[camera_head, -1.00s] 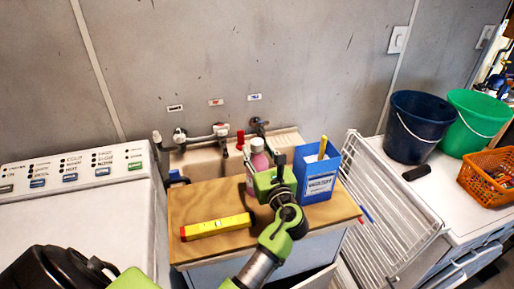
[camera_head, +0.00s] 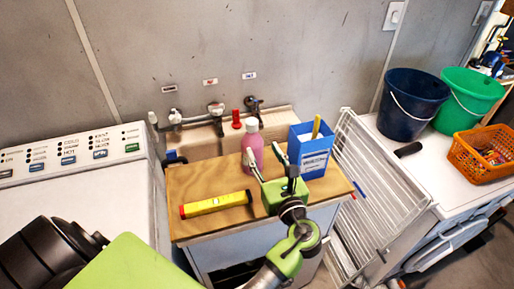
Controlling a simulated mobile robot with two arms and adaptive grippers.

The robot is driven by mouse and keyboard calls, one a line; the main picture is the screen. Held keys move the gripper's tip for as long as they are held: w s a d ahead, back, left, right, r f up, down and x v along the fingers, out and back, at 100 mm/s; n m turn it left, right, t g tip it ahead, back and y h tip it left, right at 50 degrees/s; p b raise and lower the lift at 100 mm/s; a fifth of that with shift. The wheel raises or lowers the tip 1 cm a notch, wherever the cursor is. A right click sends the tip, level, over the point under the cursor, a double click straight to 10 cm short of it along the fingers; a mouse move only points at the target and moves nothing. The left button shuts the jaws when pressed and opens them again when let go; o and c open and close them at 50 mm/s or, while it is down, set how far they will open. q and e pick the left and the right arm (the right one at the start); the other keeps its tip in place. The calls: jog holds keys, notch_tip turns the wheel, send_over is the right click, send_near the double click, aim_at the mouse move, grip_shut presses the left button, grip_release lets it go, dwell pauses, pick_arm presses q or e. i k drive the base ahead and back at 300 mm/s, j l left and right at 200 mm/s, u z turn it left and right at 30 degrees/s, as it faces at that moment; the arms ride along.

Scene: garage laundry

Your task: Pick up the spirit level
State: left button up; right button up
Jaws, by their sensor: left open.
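My right gripper is not in view.
A blue box (camera_head: 314,163) stands at the worktop's right, close to my gripper. A white wire rack (camera_head: 375,190) leans to its right. Taps (camera_head: 216,108) rise behind. A white washing machine (camera_head: 75,200) is at left. The worktop around the level is clear.

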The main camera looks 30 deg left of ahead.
aim_at(208, 207)
jog(key=u, duration=1.4)
